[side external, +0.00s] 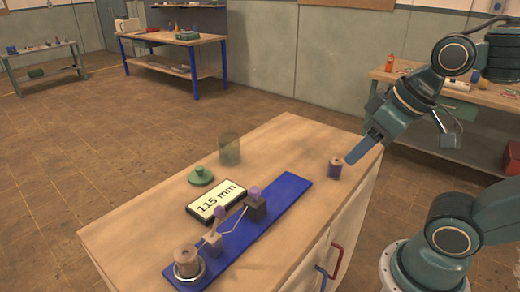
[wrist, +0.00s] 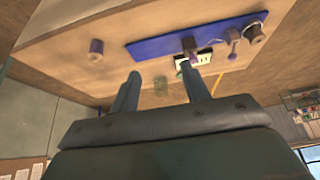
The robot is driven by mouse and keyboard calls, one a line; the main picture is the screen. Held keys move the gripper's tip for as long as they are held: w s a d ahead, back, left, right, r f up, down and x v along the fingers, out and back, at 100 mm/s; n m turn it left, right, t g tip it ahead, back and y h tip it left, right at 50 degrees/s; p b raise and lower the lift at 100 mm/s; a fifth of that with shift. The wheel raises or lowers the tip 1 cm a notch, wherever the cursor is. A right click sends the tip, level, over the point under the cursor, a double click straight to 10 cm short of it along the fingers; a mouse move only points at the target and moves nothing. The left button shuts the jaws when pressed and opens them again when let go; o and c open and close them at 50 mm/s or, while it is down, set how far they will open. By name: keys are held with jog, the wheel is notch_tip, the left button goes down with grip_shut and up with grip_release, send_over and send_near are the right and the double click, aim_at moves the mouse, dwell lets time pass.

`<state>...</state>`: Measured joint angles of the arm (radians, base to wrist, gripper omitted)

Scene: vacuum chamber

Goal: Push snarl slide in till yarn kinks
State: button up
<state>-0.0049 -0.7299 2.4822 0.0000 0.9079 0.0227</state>
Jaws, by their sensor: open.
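A blue board (side external: 284,197) lies along the table. On it sit a dark block with a purple knob (side external: 256,208) and a smaller tan block with a purple knob (side external: 213,238). Which of them is the snarl slide I cannot tell. A pale strand (side external: 238,222), apparently yarn, runs between the blocks, and any kink is too small to make out. A tan spool (side external: 187,261) stands at the board's near end. My gripper (side external: 356,158) is open and empty, above the table near the board's far end. In the wrist view its two fingers (wrist: 159,76) are apart, with the board (wrist: 155,48) beyond them.
A purple spool (side external: 335,170) stands off the board, close to my fingertips. A display reading 115 mm (side external: 216,201), a green lid (side external: 201,176) and a transparent jar (side external: 230,151) stand left of the board. The table's far left part is clear.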

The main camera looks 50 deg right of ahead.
jog(key=w+a+r+m+g, duration=0.3)
jog(key=w+m, duration=0.1)
jog(key=w, duration=0.6)
jog(key=m+g, duration=0.3)
jog(key=m, duration=0.2)
send_over(254, 190)
notch_tip(254, 190, down, 3)
jog(key=shift+d+r, duration=0.1)
jog(key=shift+d, duration=0.05)
notch_tip(254, 190, down, 14)
jog(key=shift+r, duration=0.1)
grip_shut()
